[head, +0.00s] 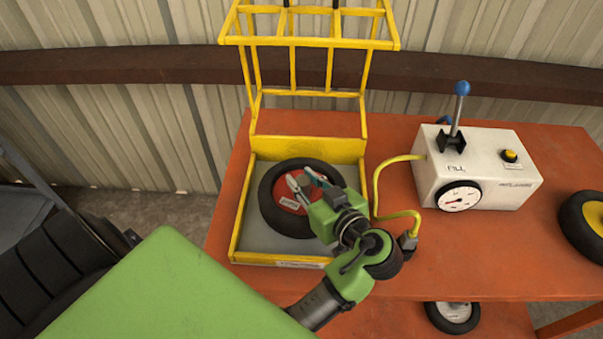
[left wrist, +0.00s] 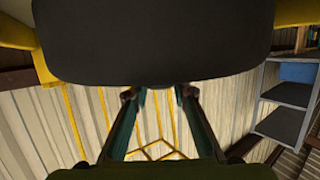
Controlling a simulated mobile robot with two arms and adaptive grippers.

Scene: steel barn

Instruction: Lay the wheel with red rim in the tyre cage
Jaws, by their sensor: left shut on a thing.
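The wheel with red rim (head: 271,208) is within the low yellow walls of the tyre cage (head: 236,232), over its grey floor. I cannot tell whether it touches the floor. The cage's barred yellow lid (head: 310,42) stands open at the back. My left gripper (head: 303,184) is over the rim's middle and shut on the wheel; my wrist hides the wheel's right lower part. In the left wrist view the dark tyre (left wrist: 155,45) fills the top, with the two fingers (left wrist: 160,95) reaching to it. My right gripper is not in view.
A white inflator box (head: 478,175) with a blue-knobbed lever and a gauge stands right of the cage, a yellow hose (head: 390,190) running from it. A yellow-rimmed wheel (head: 585,225) is at the table's right edge. Another wheel (head: 453,315) is below. The orange tabletop (head: 500,255) is clear in front.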

